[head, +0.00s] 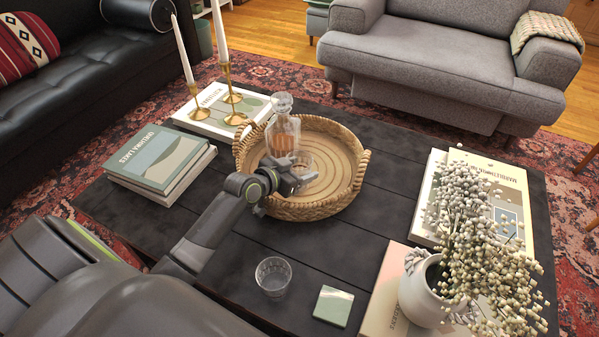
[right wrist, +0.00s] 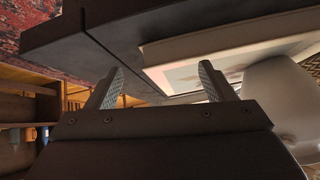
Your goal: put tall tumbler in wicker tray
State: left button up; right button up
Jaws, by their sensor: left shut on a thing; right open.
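The wicker tray (head: 352,141) is round with a woven rim and sits in the middle of the dark table. My left gripper (head: 298,176) is over the tray's near left part, shut on a clear glass, which I take as the tall tumbler (head: 303,162). The gripper partly hides this glass, and I cannot tell whether its base touches the tray. A glass decanter (head: 283,132) with amber liquid stands in the tray just behind it. My right gripper (right wrist: 160,84) is open and empty in the right wrist view, near the table's edge.
Another clear glass (head: 273,277) and a green coaster (head: 333,306) are on the table's near side. Books (head: 155,158) and brass candlesticks (head: 233,100) stand left and behind. A white vase (head: 424,292) with berry stems is at right. The tray's right half is free.

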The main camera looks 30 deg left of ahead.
pick_arm(q)
jog(key=shift+f, duration=0.25)
pick_arm(e)
jog(key=shift+w+d+r+t, duration=0.2)
jog(key=shift+w+r+t, duration=0.35)
jog(key=shift+w, duration=0.15)
jog(key=shift+w+d+r, duration=0.1)
jog(key=shift+w+r, duration=0.05)
jog(key=shift+w, duration=0.05)
pick_arm(q)
jog(key=shift+f, duration=0.1)
pick_arm(e)
jog(key=shift+w+r+t, duration=0.15)
jog(key=shift+t, duration=0.1)
pick_arm(q)
jog(key=o, duration=1.1)
pick_arm(e)
jog(key=shift+w+r, duration=0.1)
pick_arm(q)
jog(key=shift+o, duration=0.2)
